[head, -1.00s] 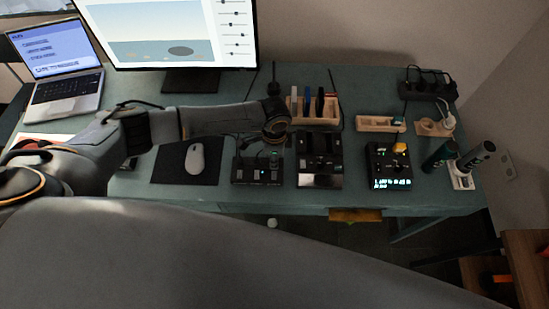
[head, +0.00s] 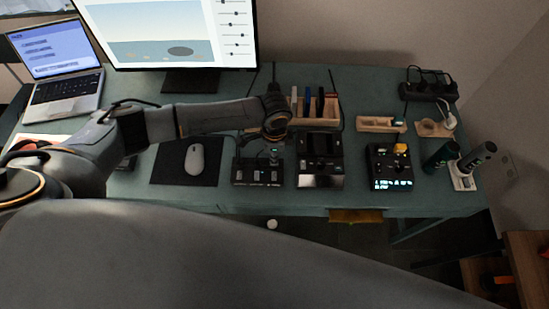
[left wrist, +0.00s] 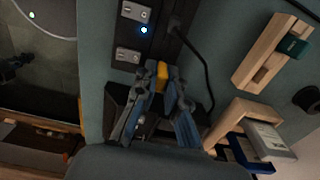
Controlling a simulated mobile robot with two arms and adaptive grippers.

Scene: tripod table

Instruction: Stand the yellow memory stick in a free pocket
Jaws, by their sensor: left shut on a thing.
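My left gripper (left wrist: 164,82) is shut on the yellow memory stick (left wrist: 162,72), whose yellow part shows between the fingertips in the left wrist view. In the head view the left gripper (head: 274,147) hangs over the back of the desk, just left of the wooden rack (head: 326,119). The stick cannot be made out there. The rack holds several upright sticks, one of them blue (head: 307,95); my wrist covers its left end. In the left wrist view the rack (left wrist: 228,118) is right of the gripper, apart from it.
A black switch box (head: 257,173) and a black dock (head: 320,165) stand in front of the rack. A wooden tray (head: 375,124) with a teal piece lies to the right. A mouse (head: 195,158) on a dark mat, a monitor and a laptop are to the left.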

